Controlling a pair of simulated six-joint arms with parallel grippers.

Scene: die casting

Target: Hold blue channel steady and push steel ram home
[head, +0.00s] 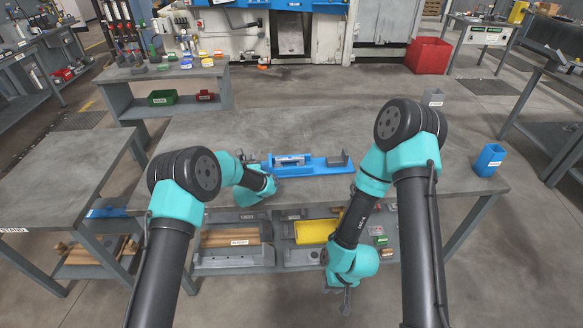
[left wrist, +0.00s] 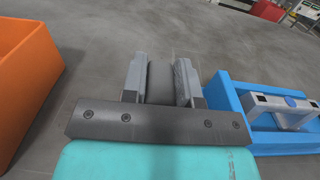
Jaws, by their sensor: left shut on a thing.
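The blue channel (head: 315,171) lies on the table near the middle of the head view. A silver-grey bar (head: 290,160) sits in its left part, and a darker grey block (head: 339,161) stands at its right end. I cannot tell which is the steel ram. My left gripper (head: 270,180) is at the channel's left end. In the left wrist view its jaws (left wrist: 160,82) are shut on a dark grey piece (left wrist: 160,85), just left of the blue channel (left wrist: 224,92). My right gripper (head: 346,300) hangs low in front of the table, away from the channel; its jaws are too small to read.
An orange container (left wrist: 25,75) stands left of my left gripper in the wrist view. A blue bin (head: 489,160) and a small grey bin (head: 433,98) stand on the table's right side. The tabletop (head: 290,125) behind the channel is clear. A yellow tray (head: 314,231) sits on the shelf below.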

